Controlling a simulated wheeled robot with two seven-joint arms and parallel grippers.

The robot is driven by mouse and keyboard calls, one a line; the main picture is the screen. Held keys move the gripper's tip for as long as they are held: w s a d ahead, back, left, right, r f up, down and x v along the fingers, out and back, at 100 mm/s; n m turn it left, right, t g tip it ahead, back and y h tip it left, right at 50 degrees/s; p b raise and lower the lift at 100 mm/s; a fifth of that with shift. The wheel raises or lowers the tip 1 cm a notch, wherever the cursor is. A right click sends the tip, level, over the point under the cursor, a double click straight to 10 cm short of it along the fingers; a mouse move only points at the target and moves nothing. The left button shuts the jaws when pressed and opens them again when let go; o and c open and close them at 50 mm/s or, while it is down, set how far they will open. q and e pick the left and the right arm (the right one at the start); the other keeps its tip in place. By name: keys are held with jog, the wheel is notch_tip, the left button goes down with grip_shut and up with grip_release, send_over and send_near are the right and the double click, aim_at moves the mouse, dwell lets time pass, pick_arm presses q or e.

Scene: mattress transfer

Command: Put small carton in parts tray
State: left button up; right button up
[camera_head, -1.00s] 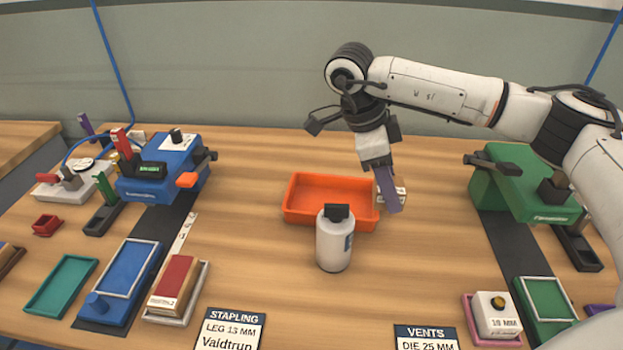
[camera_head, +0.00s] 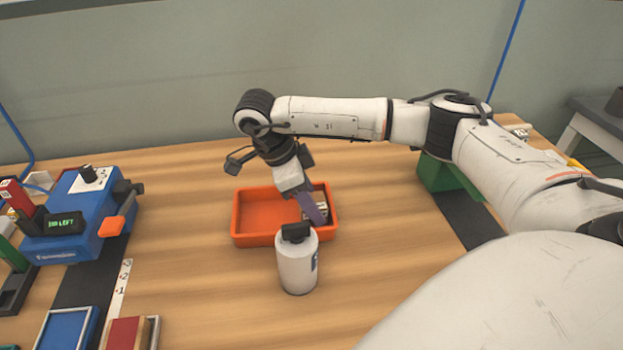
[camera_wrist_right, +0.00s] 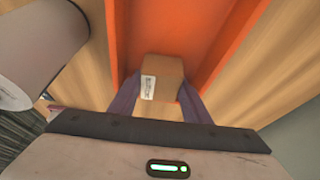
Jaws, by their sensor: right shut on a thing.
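The small carton (camera_wrist_right: 160,79) is a brown box with a white label, held between the two purple fingers of my right gripper (camera_wrist_right: 155,100) in the right wrist view. In the head view my right gripper (camera_head: 314,210) reaches down into the right part of the orange parts tray (camera_head: 262,239), and the carton (camera_head: 308,206) shows partly behind a finger. The tray also shows in the right wrist view (camera_wrist_right: 165,25), behind the carton. I cannot tell whether the carton touches the tray floor. My left gripper is not in view.
A white bottle with a black cap (camera_head: 297,265) stands close in front of the tray; it also shows in the right wrist view (camera_wrist_right: 40,45). A blue machine (camera_head: 75,220) stands at the left, a green one (camera_head: 445,178) at the right.

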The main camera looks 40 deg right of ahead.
jog(key=shift+f, duration=0.35)
jog(key=o, duration=1.2)
jog(key=p+v, duration=0.1)
jog(key=v, duration=1.1)
jog(key=shift+r, duration=0.1)
